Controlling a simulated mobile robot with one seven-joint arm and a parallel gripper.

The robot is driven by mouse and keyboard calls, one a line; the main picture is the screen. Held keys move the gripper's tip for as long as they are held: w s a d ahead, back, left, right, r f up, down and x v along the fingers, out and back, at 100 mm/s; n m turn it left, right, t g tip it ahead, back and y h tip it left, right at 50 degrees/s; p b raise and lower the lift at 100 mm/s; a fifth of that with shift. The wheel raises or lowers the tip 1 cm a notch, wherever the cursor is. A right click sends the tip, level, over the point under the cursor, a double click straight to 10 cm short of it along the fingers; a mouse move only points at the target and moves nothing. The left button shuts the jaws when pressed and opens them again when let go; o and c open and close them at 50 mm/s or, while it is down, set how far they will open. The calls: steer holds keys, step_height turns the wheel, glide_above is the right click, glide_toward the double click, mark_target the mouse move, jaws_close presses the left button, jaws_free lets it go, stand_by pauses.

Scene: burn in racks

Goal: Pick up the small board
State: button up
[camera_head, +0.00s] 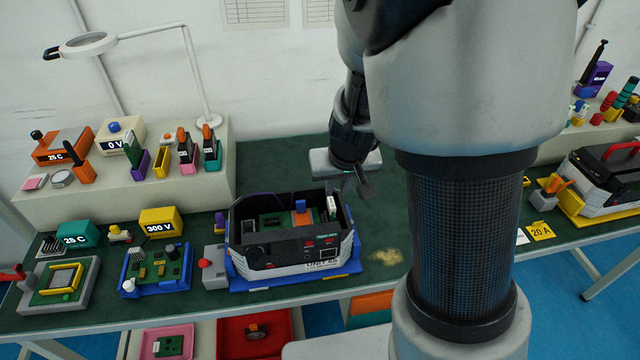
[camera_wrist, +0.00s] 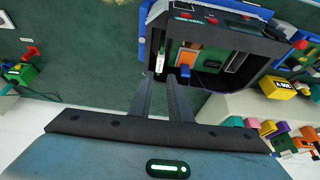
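An open black instrument case (camera_head: 288,245) stands on the bench with boards inside it. A small upright board with a pale face (camera_head: 331,207) stands at the case's right end; it also shows in the wrist view (camera_wrist: 160,62). A green board with an orange block (camera_wrist: 186,56) and a blue part (camera_wrist: 180,72) lies inside the case. My gripper (camera_head: 354,188) is above and beside the case's right end. In the wrist view its two fingers (camera_wrist: 167,76) are apart with nothing between them, and the pale board appears just past their tips. I cannot tell whether they touch it.
A blue tray (camera_head: 155,284) with a green board, a yellow 300 V box (camera_head: 160,222) and a grey fixture (camera_head: 72,296) stand left of the case. A pink tray (camera_head: 160,335) with a small green board is below. Bench right of the case is mostly clear.

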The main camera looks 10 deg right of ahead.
mark_target(332, 204)
steer(key=b+x, duration=0.2)
steer(key=x, duration=0.6)
steer(key=shift+b, duration=0.4)
steer(key=b+x, duration=0.2)
steer(key=x, duration=0.3)
steer(key=shift+s+f, duration=0.1)
steer(key=shift+s, duration=0.1)
jaws_close()
